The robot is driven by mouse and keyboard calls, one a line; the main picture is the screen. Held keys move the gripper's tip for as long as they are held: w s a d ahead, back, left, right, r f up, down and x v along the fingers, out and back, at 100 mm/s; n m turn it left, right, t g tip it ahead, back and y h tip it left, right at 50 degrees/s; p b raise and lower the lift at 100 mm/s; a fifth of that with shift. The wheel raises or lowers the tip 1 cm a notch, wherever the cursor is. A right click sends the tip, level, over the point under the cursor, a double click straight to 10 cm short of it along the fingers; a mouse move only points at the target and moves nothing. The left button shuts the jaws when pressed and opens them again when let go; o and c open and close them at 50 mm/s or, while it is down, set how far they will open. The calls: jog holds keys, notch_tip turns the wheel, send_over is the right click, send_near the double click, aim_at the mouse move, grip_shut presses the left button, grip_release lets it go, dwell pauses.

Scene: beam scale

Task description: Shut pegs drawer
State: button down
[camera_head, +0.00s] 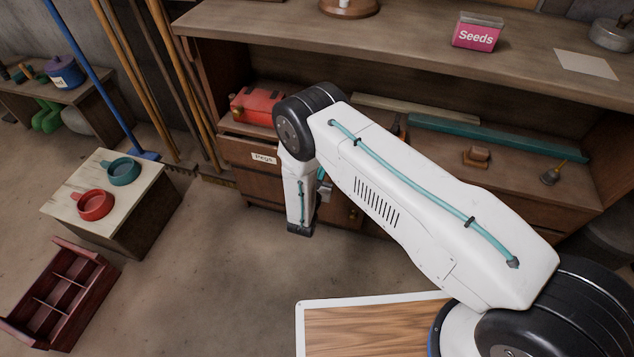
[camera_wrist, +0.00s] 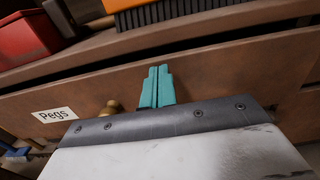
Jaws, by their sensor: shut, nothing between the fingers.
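The pegs drawer (camera_head: 238,150) is in the low cabinet under the workbench, left of centre in the head view, with a white "Pegs" label. In the wrist view its brown front (camera_wrist: 225,72) spans the picture, with the label and a brass knob at the left. Whether the tips touch the wood is unclear. In the head view my arm hides part of the front.
A small table (camera_head: 130,215) with two cups and a red divided tray (camera_head: 62,295) stand to the left. Floor before the cabinet is clear.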

jog(key=shift+w+d, duration=0.25)
jog(key=shift+w, duration=0.4)
